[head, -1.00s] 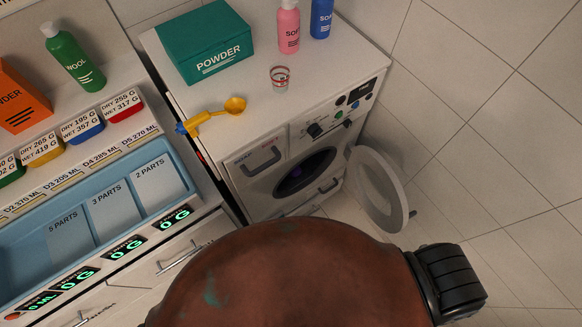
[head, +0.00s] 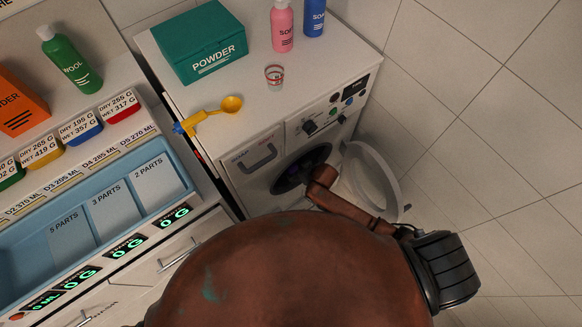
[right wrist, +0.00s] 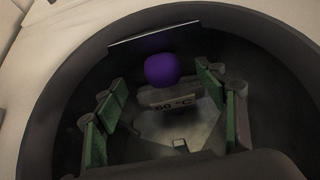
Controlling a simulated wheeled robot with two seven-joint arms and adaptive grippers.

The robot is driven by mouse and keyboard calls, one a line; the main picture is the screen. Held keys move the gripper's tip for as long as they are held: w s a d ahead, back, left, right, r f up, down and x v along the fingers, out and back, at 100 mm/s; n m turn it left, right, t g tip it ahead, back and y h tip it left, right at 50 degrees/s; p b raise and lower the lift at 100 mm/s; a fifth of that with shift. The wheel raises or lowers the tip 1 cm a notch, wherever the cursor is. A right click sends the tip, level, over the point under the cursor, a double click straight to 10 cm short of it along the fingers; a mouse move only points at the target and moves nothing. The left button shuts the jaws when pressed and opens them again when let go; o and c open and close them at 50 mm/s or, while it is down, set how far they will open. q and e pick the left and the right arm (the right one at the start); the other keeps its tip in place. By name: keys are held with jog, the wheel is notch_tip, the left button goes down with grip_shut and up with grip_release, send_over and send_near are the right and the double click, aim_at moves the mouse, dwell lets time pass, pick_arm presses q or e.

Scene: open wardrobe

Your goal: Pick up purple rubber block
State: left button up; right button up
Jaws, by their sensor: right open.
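The purple rubber block (right wrist: 168,69) shows in the right wrist view as a rounded purple shape inside the dark washing machine drum. A tag reading "60 °C" (right wrist: 172,102) is just below it. My right gripper (right wrist: 161,88) is open, with green finger pads on either side, and reaches into the round opening. The block appears between and beyond the fingertips; I cannot tell whether they touch it. In the head view my right arm reaches to the front opening of the washing machine (head: 250,185), and the gripper is mostly hidden there. My left gripper is not in view.
The round door (head: 372,180) stands open close to my right arm. On the machine top are a powder box (head: 205,45), a yellow scoop (head: 230,104), a small glass (head: 274,77) and pink (head: 283,28) and blue (head: 314,16) bottles. A blue tray (head: 40,225) is at left.

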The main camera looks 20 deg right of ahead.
aim_at(292, 166)
jog(key=shift+w+a, duration=0.25)
jog(key=shift+w, duration=0.5)
jog(key=shift+w+a, duration=0.25)
jog(key=shift+w, duration=0.45)
jog(key=b+x, duration=0.2)
jog(key=x, duration=0.3)
jog(key=shift+w+a, duration=0.1)
jog(key=shift+w, duration=0.1)
jog(key=shift+c, duration=0.2)
jog(key=c, duration=1.2)
jog(key=shift+c, duration=0.6)
jog(key=shift+r, duration=0.1)
